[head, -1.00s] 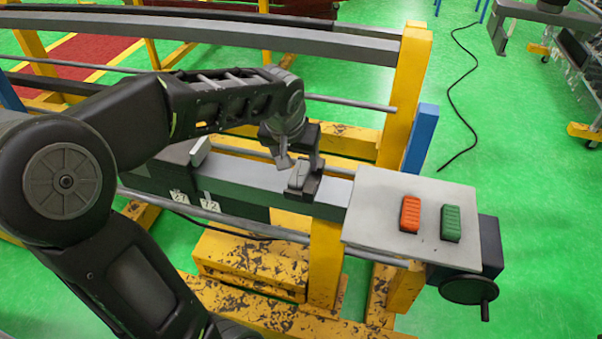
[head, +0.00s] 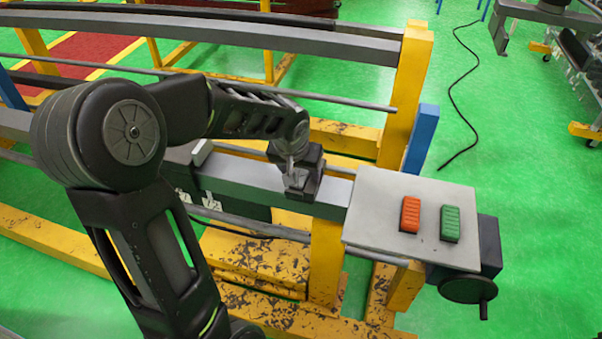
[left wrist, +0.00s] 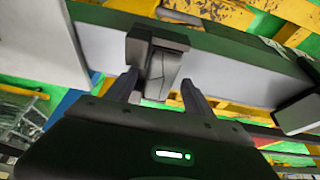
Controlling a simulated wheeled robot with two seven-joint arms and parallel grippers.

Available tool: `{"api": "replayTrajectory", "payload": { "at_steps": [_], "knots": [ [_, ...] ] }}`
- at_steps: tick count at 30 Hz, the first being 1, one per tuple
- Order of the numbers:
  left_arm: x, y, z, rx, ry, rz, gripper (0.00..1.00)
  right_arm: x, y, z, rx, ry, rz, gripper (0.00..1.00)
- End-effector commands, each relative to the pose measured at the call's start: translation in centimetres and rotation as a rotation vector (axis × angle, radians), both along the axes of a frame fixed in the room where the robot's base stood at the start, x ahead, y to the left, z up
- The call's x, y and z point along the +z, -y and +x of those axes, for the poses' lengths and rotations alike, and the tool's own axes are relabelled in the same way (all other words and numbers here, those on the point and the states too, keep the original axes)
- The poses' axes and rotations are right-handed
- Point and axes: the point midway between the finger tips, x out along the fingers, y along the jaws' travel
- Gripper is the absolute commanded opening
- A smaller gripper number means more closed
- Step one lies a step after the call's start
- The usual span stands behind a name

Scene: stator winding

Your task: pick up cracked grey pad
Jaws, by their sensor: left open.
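The cracked grey pad (left wrist: 160,76) sits in a dark holder (left wrist: 138,48) on the grey beam; a thin crack line shows on its face in the left wrist view. In the head view the pad (head: 295,181) is partly covered by my gripper. My left gripper (left wrist: 160,88) is open, with one finger on each side of the pad. Gaps seem to remain between the fingers and the pad. My right gripper is not in view.
Another light grey pad (head: 202,152) stands farther left on the beam (head: 245,180). A yellow post (head: 408,95) stands behind.

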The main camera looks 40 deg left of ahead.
Motion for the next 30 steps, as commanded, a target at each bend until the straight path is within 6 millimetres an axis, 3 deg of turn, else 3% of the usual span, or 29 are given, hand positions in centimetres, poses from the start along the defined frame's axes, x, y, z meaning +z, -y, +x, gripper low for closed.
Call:
{"api": "replayTrajectory", "payload": {
  "at_steps": [17, 30],
  "knots": [
    [0.04, -0.01, 0.00, 0.000, 0.001, 0.000, 0.61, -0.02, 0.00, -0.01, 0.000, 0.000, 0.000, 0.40],
    [0.04, -0.01, 0.00, 0.001, 0.001, 0.000, 0.25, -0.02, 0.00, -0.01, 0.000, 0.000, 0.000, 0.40]
  ]
}}
